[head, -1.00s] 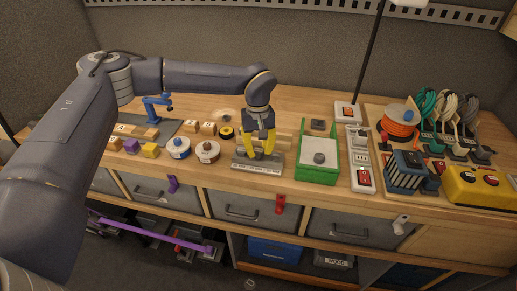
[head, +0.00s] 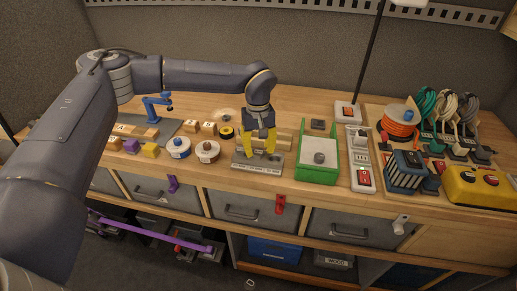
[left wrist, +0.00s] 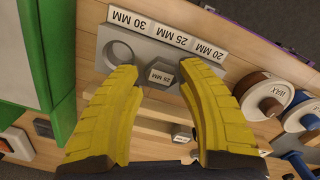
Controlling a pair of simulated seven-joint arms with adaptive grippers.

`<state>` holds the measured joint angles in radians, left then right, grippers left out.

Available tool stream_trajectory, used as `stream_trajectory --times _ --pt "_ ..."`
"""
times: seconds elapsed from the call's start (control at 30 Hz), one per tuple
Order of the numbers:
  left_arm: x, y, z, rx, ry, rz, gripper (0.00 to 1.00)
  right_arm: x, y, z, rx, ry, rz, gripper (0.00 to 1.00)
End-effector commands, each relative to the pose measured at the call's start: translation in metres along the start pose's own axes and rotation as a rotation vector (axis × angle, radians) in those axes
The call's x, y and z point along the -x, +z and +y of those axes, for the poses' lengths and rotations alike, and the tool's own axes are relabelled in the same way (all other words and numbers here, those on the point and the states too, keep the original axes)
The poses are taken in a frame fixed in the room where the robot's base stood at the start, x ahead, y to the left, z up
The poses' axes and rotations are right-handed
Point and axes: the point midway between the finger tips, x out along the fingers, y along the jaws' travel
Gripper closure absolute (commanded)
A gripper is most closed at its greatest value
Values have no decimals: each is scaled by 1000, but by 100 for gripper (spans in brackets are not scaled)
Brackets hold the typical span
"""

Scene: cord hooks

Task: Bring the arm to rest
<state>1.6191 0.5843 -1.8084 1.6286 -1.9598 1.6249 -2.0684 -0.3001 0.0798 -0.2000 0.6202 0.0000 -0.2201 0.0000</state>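My left gripper (head: 259,147) has yellow fingers pointing down over the grey gauge block (head: 246,165) on the bench. In the left wrist view the fingers (left wrist: 157,68) are open and apart, with nothing held between them. The gauge block (left wrist: 133,36) shows there with the labels 30 MM, 25 MM and 20 MM. A grey hexagonal piece marked 25 MM (left wrist: 163,74) sits at the block, in the gap between the fingertips. I cannot tell how far the fingertips stand above it. My right gripper is in neither view.
A green tray (head: 317,175) stands just right of the gripper. Spools (head: 207,151) and wooden blocks lie left of it. Power strips (head: 361,160), an orange cord reel and hanging cords crowd the right.

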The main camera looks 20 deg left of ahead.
Motion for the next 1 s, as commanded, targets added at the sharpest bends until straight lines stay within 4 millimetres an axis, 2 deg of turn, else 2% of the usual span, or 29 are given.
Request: stream_trajectory --times 0.03,0.1,0.27,0.4,0.43,0.73,1.0 --pt "-1 0 -1 1 -2 0 54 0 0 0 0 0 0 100" --pt "-1 0 -1 1 -2 0 47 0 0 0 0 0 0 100" --pt "-1 0 -1 2 -3 0 47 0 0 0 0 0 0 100" --pt "-2 0 -1 2 -3 -1 31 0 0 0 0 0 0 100" --pt "-2 0 -1 2 -3 -1 30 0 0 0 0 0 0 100" --pt "1 0 -1 2 -3 -1 30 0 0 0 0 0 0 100" --pt "17 0 -1 1 -2 1 30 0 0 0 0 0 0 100"
